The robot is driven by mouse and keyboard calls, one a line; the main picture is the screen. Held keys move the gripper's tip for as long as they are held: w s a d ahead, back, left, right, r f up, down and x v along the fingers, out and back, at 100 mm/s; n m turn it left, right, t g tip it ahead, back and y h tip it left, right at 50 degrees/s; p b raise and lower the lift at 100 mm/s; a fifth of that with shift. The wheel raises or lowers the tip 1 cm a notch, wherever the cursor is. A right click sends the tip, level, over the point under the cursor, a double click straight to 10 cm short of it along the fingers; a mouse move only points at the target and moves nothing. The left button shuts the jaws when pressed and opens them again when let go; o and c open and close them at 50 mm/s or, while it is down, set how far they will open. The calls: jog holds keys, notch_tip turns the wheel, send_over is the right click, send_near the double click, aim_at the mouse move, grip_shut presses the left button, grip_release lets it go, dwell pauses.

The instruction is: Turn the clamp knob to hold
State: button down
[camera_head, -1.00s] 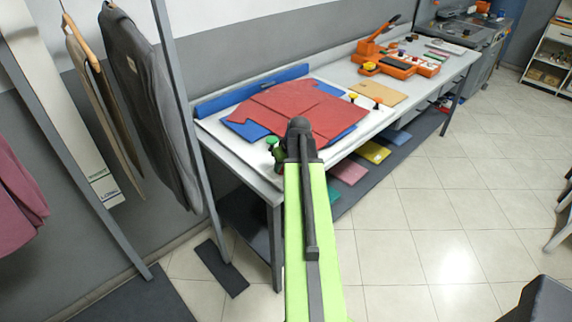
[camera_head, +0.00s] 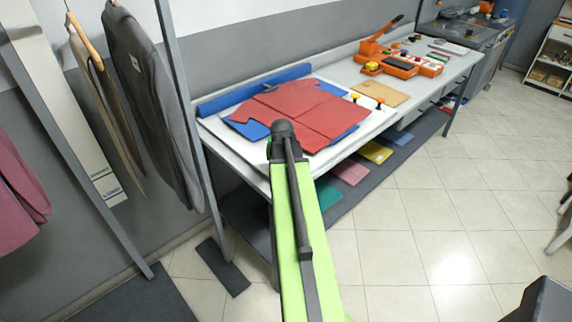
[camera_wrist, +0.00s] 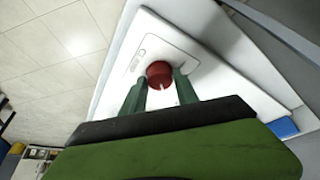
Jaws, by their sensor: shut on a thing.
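The clamp knob (camera_wrist: 159,71) is round and red with a small notch, and sits on a white panel (camera_wrist: 200,55) in the wrist view. My gripper (camera_wrist: 160,79) has its two green fingers on either side of the knob, shut on it. Small dark markings show on the panel beside the knob, but I cannot read them. In the head view my arm hides the gripper and knob at the near left end of the white table (camera_head: 218,128).
A folded red garment (camera_head: 305,110) lies on a blue piece on the table, beside a blue bar (camera_head: 255,90). An orange press (camera_head: 375,48) stands farther back. A grey rail post (camera_head: 180,100) and hanging clothes (camera_head: 150,100) are at left.

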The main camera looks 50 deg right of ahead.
jog(key=shift+w+d, duration=0.1)
jog(key=shift+w, duration=0.05)
jog(key=c, duration=0.9)
grip_release()
